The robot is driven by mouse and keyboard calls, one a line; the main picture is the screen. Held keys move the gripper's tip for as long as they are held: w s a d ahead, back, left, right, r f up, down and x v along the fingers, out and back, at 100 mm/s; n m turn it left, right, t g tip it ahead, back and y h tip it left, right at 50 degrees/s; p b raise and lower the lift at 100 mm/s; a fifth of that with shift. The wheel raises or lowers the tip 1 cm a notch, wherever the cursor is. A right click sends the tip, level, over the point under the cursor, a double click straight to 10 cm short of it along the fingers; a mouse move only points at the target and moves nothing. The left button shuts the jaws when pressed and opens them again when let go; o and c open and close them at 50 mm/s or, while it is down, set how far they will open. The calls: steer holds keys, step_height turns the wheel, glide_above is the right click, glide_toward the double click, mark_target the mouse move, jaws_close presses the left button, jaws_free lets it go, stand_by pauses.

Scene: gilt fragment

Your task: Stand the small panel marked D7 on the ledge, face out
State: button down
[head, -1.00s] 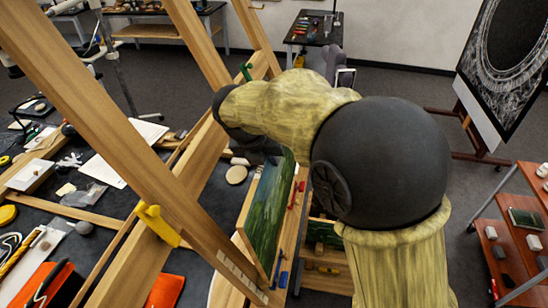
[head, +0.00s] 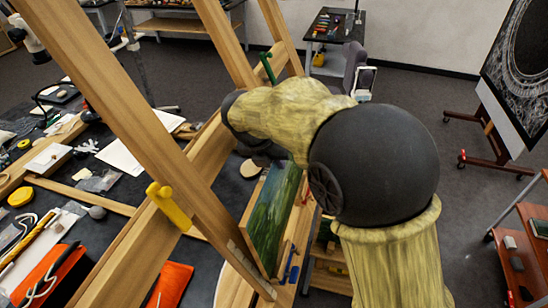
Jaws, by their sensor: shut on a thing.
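A small panel (head: 272,222) with a dark green painted face and pale wooden edges stands nearly upright at the wooden easel. Its lower edge is at the easel's ledge (head: 284,285); I cannot tell whether it rests on it. No D7 mark can be read from here. The dark end of my gripper (head: 266,154) is at the panel's top, below my yellowish arm. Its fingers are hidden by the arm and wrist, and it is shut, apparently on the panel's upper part.
A blue clip (head: 290,265) sits beside the panel's lower right. A yellow clamp (head: 168,206) is on the easel's slanted post (head: 135,110). A cluttered dark table (head: 125,185) lies left. A dark picture on a stand (head: 517,65) and a reddish shelf (head: 508,262) stand right.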

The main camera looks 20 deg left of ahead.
steer(key=shift+d+f, duration=0.2)
steer(key=shift+f, duration=0.45)
steer(key=c, duration=1.3)
jaws_free()
steer(key=shift+c, duration=0.2)
steer(key=b+v, duration=0.3)
steer(key=v, duration=1.4)
steer(key=shift+s+r, duration=0.2)
